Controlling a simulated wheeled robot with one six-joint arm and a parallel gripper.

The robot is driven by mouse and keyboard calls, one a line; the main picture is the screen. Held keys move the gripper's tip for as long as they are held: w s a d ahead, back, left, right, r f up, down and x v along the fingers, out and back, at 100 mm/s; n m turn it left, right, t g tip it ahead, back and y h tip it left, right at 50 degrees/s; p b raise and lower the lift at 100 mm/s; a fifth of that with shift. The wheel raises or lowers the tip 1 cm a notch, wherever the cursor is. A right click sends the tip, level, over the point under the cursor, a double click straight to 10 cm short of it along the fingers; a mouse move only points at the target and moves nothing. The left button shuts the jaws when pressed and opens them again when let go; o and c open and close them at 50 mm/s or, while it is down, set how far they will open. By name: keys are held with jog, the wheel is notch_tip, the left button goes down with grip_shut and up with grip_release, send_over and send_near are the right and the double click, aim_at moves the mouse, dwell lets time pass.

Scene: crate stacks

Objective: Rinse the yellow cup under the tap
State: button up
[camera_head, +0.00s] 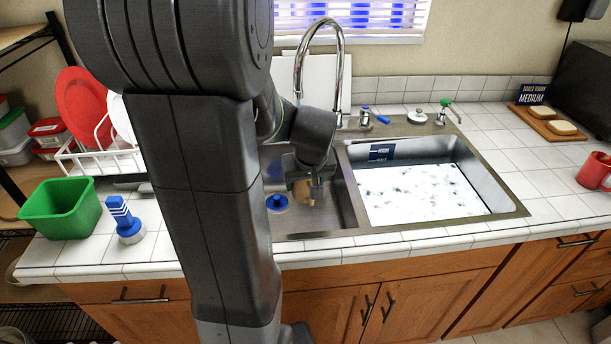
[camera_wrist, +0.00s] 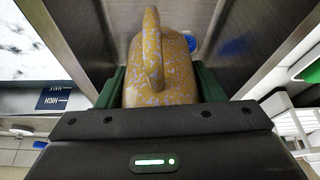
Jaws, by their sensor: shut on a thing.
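The yellow cup (camera_wrist: 160,82) is speckled with pale lavender and fills the middle of the wrist view, its handle toward the camera's top edge. My gripper (camera_wrist: 160,95) is shut on it, with a dark green finger on each side. In the head view my gripper (camera_head: 308,183) is over the left sink basin, and only a small tan part of the cup (camera_head: 303,193) shows. The chrome tap (camera_head: 341,62) arches behind, its spout end above and behind my gripper. I see no water stream. The cup's inside is hidden.
A blue drain piece (camera_head: 277,203) lies in the left basin (camera_head: 343,205). The right basin (camera_head: 492,180) holds white, speckled water. A green tub (camera_head: 62,210), a blue-handled brush (camera_head: 124,218) and a dish rack (camera_head: 95,163) stand left. A red mug (camera_head: 594,172) stands right.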

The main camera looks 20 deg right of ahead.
jog(key=shift+w+a, duration=0.2)
jog(key=shift+a, duration=0.05)
jog(key=w+d+p, duration=0.2)
jog(key=w+d, duration=0.1)
jog(key=w, duration=0.8)
jog(key=shift+w, duration=0.4)
jog(key=shift+d, duration=0.25)
jog(key=shift+s+d, duration=0.15)
jog(key=shift+d, duration=0.2)
jog(key=shift+a, duration=0.15)
jog(key=shift+a, duration=0.35)
dwell(0.5)
